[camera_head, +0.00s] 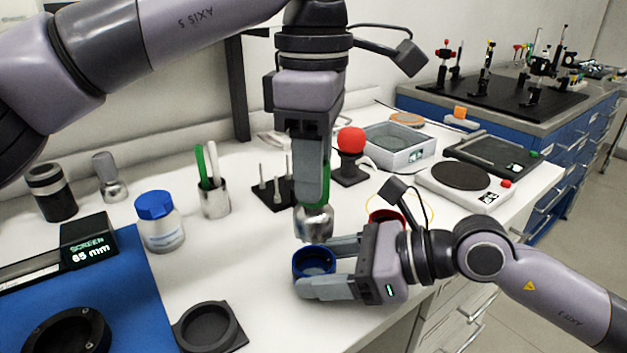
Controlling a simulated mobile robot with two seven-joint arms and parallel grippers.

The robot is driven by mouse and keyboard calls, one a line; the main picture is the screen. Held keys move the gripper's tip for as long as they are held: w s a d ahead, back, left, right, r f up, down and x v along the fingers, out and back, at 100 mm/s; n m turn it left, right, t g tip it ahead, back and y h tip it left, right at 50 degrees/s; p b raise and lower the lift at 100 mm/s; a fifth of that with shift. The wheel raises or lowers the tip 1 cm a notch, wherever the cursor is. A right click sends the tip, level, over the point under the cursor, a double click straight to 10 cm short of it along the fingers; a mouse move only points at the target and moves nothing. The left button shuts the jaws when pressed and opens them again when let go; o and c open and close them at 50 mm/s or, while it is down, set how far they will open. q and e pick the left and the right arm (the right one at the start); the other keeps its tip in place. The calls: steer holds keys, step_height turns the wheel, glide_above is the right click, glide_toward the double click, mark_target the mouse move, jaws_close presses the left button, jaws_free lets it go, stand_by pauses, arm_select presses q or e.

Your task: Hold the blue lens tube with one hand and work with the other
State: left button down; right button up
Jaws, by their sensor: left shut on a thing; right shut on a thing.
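The blue lens tube (314,260) is a short open ring near the front of the white bench. My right gripper (316,267) comes in from the right and is shut on it, one finger on its far side and one on its near side. My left gripper (312,196) points straight down above the tube and is shut on a tool with a green handle (327,183). A silvery rounded piece (314,222) shows below its fingers, just above and behind the tube. Whether it touches the tube I cannot tell. The fingers hide much of the tool.
A blue-lidded jar (160,222), a cup of handles (214,197) and a black pin stand (272,194) stand left of my grippers. A red-topped holder (351,158) is behind. A black round holder (208,326) and a blue mat (130,300) lie front left. A red ring (386,215) is partly hidden by my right gripper.

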stand_by(0.3)
steer(key=o, duration=1.2)
